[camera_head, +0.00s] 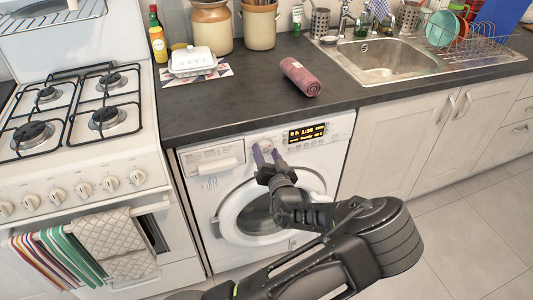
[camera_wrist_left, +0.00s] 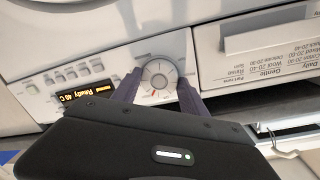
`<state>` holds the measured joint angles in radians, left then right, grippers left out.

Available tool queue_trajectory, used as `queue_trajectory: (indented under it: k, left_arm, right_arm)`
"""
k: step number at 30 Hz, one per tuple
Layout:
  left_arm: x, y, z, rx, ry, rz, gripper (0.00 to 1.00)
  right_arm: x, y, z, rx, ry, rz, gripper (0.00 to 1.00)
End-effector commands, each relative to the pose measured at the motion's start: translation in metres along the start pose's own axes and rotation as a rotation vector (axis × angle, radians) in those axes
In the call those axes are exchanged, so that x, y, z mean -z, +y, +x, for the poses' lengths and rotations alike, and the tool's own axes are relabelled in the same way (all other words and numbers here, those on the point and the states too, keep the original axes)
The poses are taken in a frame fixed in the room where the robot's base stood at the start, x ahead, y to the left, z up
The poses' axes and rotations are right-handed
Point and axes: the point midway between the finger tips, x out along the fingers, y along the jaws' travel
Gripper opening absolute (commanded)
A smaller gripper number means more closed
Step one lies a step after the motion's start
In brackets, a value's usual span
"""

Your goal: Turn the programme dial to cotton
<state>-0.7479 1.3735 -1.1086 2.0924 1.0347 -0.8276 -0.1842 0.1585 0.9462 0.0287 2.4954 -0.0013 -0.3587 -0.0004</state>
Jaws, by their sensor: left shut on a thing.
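The white washer's round programme dial (camera_head: 266,144) is on its front panel, left of a lit display (camera_head: 306,133). In the left wrist view the dial (camera_wrist_left: 160,76) shows a small red mark near its lower edge as pictured. My left gripper (camera_head: 267,155) is shut on the dial, with one purple finger on each side of it. The fingers also show in the wrist view (camera_wrist_left: 158,90). The wrist view's display (camera_wrist_left: 84,94) reads "Ready 40 C"; the programme name is too small to tell surely. My right gripper is not in view.
The round washer door (camera_head: 228,215) is shut below the panel. The detergent drawer (camera_head: 211,160) is left of the dial. A dark counter (camera_head: 245,95) overhangs above, with a rolled pink towel (camera_head: 300,77). A gas stove (camera_head: 75,165) stands left and pale cupboards (camera_head: 405,140) right.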

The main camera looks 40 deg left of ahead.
Motion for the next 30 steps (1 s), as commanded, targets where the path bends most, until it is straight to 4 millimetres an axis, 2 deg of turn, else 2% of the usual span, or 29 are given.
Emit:
queue_trajectory:
  k: [12, 13, 21, 30]
  left_arm:
    - [0.0005, 0.0006, -0.0001, -0.001, 0.0, 0.013, 0.1]
    - [0.0005, 0.0006, -0.0001, -0.001, 0.0, 0.013, 0.52]
    - [0.0003, 0.0004, -0.0001, 0.0, 0.0, 0.012, 0.73]
    - [0.0002, 0.0006, -0.0025, -0.001, -0.001, 0.012, 0.73]
  right_arm:
    - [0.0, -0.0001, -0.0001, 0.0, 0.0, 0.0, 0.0]
    - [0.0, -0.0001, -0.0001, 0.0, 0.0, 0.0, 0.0]
    - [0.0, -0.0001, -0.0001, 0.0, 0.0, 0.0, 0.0]
    - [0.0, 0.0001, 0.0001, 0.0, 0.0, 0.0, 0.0]
